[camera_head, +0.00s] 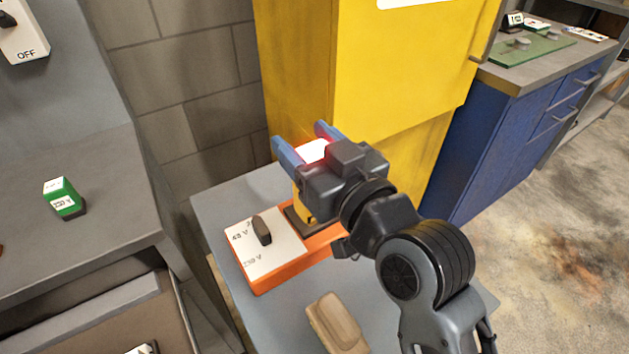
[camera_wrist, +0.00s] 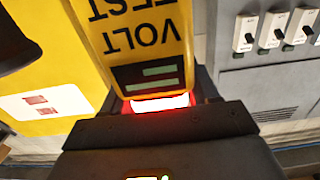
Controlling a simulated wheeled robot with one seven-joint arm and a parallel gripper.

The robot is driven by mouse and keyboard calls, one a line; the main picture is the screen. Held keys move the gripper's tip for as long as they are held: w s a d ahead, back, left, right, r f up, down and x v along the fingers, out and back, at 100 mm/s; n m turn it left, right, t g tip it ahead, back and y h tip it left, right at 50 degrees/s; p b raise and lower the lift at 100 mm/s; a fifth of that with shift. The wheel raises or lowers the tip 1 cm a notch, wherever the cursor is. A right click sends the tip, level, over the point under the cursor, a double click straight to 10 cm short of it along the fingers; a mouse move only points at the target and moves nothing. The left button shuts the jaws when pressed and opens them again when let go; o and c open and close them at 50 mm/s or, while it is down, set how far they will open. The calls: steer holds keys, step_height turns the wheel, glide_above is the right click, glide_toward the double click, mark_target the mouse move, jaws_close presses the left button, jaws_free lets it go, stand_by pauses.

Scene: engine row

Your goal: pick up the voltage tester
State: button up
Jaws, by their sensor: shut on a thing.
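The voltage tester (camera_wrist: 140,40) is yellow, with the upside-down words "VOLT TEST" and a dark display, in the wrist view. My gripper (camera_head: 303,142) is shut on it. In the head view my gripper hides most of the tester; a small yellow part (camera_head: 301,205) shows below the fingers, just above a dark base on an orange unit (camera_head: 290,275). I cannot tell whether the tester touches that base. The unit has a white panel marked "48 V" and "230 V" with a dark knob (camera_head: 262,230).
The orange unit stands on a grey table (camera_head: 215,205), with a beige block (camera_head: 337,325) near its front. A tall yellow cabinet (camera_head: 380,70) stands close behind my gripper. A grey bench at left holds a green box (camera_head: 64,198). A blue workbench (camera_head: 510,130) stands at right.

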steer(key=shift+f, duration=0.2)
jaws_close()
steer(key=shift+r, duration=0.1)
